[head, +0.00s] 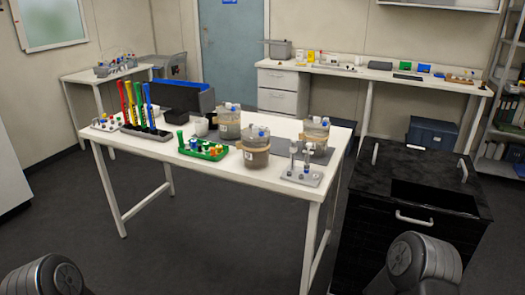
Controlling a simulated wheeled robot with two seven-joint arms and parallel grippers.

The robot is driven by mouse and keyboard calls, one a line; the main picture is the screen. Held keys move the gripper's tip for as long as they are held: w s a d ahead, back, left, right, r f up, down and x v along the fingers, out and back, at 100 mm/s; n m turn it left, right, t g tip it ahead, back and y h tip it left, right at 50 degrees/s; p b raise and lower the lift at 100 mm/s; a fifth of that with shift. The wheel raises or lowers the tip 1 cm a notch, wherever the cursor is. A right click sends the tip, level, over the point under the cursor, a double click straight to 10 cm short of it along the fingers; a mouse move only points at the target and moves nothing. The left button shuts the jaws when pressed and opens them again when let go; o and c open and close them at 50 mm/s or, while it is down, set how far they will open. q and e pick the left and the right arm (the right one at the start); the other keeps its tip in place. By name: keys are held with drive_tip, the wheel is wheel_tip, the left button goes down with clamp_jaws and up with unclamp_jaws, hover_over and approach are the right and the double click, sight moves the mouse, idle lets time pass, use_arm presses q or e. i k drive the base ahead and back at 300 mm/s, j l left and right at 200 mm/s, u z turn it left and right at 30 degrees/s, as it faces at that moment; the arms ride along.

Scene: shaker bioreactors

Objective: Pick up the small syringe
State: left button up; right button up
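A grey holder (314,181) sits at the front right of the white table (240,186). Slim upright pieces stand in it: a taller one (292,158) at its left and one with a blue part (307,165) to its right. They look like syringes, but they are too small to tell for sure which is the small syringe. Neither gripper is in view; only rounded links of my arms show at the bottom left and bottom right, well apart from the table.
Several brown-liquid vessels (256,152) stand near the holder. A green rack (205,150), coloured upright tools (139,104) and a dark bin (182,98) are farther left. A black cabinet (372,212) stands right of the table. The floor in front (220,260) is clear.

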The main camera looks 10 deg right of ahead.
sight(307, 156)
drive_tip(key=i+j+z, duration=0.35)
drive_tip(key=i, duration=0.4)
drive_tip(key=i+j+z, duration=0.3)
drive_tip(key=i+j, duration=0.35)
drive_tip(key=i+j+z, duration=0.35)
drive_tip(key=i+j, duration=0.2)
drive_tip(key=j, duration=0.3)
